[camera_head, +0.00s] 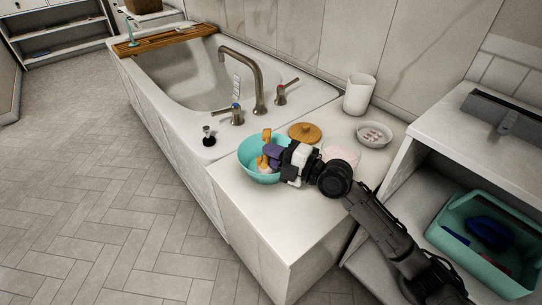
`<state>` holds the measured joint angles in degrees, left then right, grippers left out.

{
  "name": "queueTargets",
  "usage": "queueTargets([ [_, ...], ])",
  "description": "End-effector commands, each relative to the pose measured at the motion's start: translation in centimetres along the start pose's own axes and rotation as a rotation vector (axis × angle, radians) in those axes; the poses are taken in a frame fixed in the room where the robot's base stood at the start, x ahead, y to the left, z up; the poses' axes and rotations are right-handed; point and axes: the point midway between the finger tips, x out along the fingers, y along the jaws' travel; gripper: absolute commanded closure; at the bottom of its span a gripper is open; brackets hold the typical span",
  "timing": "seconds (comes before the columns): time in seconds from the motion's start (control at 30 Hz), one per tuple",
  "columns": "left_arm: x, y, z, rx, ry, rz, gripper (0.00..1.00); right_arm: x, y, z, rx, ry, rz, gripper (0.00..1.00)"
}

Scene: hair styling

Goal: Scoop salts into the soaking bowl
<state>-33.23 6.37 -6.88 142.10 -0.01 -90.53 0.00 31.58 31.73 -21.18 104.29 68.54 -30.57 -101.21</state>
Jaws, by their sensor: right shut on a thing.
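The turquoise soaking bowl (250,174) stands on the white counter beside the tub. My right gripper (268,156) reaches in from the right and is over the bowl, covering part of its inside. It is shut on a small wooden scoop (266,135); one light wooden end shows above the fingers and another part below them, within the bowl's outline. Whether the scoop holds salts is too small to tell. A clear jar (342,153) with pale pink salts stands right of the bowl, partly behind my wrist. My left gripper is not in view.
A round wooden lid (305,132) lies behind the gripper. A white dish (374,136) with small items and a white cup (360,94) stand at the back right. The bathtub (180,70) with taps is left. A shelf with a turquoise bin (446,236) is right. The counter front is clear.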

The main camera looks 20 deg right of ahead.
Motion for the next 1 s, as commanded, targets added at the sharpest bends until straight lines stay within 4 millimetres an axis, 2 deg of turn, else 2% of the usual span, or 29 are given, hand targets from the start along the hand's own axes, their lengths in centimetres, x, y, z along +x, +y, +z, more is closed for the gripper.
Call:
queueTargets([
  [0.2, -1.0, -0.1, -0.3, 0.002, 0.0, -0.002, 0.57, 0.0, 2.0, -0.3, -0.002, 0.0, 0.001, 1.0],
  [0.4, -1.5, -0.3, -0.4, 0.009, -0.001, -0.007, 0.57, 0.1, 3.0, -0.5, -0.001, 0.0, 0.0, 1.0],
  [0.87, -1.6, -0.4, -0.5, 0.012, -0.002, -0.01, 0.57, 0.1, 3.3, -0.6, 0.0, 0.0, 0.0, 1.0],
  [1.0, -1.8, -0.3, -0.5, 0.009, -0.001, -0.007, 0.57, 0.2, 3.0, -1.4, 0.002, -0.003, 0.003, 1.0],
])
